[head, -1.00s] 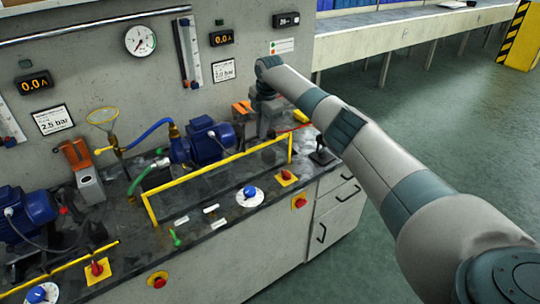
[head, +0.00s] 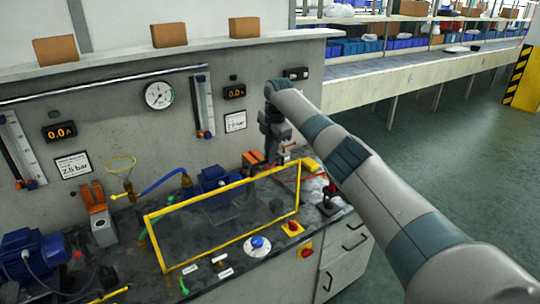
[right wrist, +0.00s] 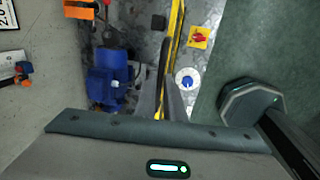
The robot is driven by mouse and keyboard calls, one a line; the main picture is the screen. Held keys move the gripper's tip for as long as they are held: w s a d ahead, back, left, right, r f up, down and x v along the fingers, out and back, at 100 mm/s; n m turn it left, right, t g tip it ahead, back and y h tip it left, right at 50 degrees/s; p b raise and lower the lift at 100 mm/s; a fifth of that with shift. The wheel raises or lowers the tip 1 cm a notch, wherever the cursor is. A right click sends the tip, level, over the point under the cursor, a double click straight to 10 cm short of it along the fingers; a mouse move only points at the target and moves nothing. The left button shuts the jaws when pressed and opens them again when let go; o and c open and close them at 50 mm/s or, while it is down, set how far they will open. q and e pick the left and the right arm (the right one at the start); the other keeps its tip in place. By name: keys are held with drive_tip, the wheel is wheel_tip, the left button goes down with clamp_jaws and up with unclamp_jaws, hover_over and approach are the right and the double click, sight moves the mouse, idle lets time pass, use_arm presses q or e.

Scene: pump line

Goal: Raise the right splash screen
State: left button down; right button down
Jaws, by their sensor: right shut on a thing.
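The right splash screen (head: 222,210) is a clear panel in a yellow frame, standing tilted up in front of the blue pump on the bench. In the right wrist view its yellow bar (right wrist: 176,30) runs between my fingers. My right gripper (right wrist: 166,98) is shut on that bar. My left gripper is out of view.
The blue pump (head: 213,180) is behind the screen. A blue knob (head: 258,244) and a red switch (head: 292,227) are on the bench front. An orange-handled device (head: 96,208) stands to the left. Green floor (head: 440,150) is clear at right.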

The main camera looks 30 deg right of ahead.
drive_tip(key=c, duration=1.8)
unclamp_jaws()
drive_tip(key=shift+r, duration=0.35)
drive_tip(key=shift+c, duration=0.2)
drive_tip(key=shift+s, duration=0.1)
drive_tip(key=s+r+b, duration=0.3)
drive_tip(key=r+b, duration=0.2)
drive_tip(key=r, duration=1.2)
drive_tip(key=shift+s+d, duration=0.2)
